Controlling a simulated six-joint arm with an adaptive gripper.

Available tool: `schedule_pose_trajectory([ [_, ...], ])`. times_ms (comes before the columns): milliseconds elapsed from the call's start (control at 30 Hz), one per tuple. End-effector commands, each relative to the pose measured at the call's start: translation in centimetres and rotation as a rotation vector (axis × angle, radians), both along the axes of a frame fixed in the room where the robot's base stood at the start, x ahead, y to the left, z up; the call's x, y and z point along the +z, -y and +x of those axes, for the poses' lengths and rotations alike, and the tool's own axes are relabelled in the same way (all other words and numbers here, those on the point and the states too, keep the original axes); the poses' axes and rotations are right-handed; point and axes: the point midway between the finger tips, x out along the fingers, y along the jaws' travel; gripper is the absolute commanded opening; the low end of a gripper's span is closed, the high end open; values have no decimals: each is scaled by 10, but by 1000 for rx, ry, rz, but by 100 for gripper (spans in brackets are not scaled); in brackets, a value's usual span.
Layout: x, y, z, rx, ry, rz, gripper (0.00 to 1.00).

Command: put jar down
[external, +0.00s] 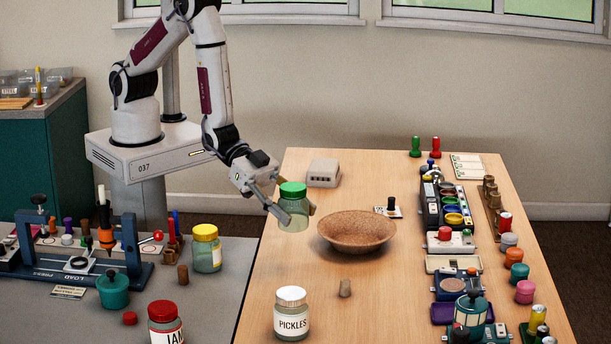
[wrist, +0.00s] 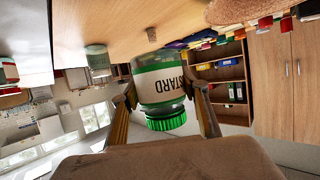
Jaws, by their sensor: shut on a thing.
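A glass jar with a green lid (external: 293,189) is held between the fingers of my gripper (external: 298,209), near the left edge of the wooden table (external: 390,300). In the external view the jar looks upright. I cannot tell for sure whether its base touches the table.
A brown bowl (external: 357,246) stands just right of the jar. A pickles jar (external: 291,322) and a small cork (external: 345,288) are nearer the front. A grey box (external: 323,172) sits behind. Stamps and pots crowd the table's right side. Bare wood shows around the cork.

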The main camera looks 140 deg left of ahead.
Motion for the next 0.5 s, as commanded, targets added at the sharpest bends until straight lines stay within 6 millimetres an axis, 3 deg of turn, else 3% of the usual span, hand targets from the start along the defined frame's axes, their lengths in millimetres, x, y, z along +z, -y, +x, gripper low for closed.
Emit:
schedule_pose_trajectory([
  [200,-11,1,-1,-2,0,0,19],
  [500,-8,34,37,-147,4,1,19],
])
